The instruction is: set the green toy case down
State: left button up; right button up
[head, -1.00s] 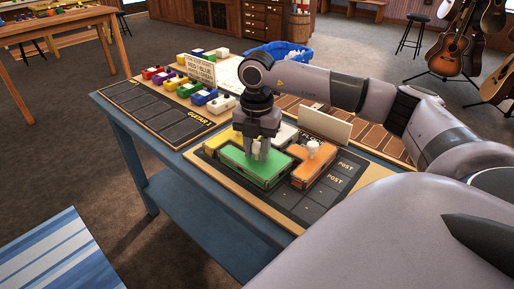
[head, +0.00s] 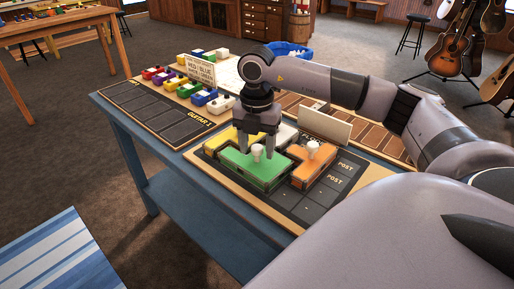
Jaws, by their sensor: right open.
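The green toy case (head: 250,171) lies flat on the dark board with printed cells (head: 300,207), at the front of the blue table. A white knob (head: 257,151) stands up from its top. My right gripper (head: 257,154) is open, its two fingers apart on either side of the knob. An orange case (head: 315,168) with its own white knob sits right beside the green one. A yellow case (head: 217,139) and a whitish case (head: 285,134) sit behind it, partly hidden by the gripper. My left gripper is not in view.
A second board (head: 165,117) with empty dark cells lies at the table's left. Several small colored boxes stand behind it, near a printed sign (head: 201,69). A blank white card (head: 325,128) stands behind the orange case. Front cells of the near board are bare.

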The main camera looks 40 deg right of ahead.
aim_at(257, 148)
notch_tip(257, 148, up, 11)
jog(key=shift+p, duration=0.3)
jog(key=shift+a+f, duration=0.1)
jog(key=shift+f, duration=0.05)
dwell(0.4)
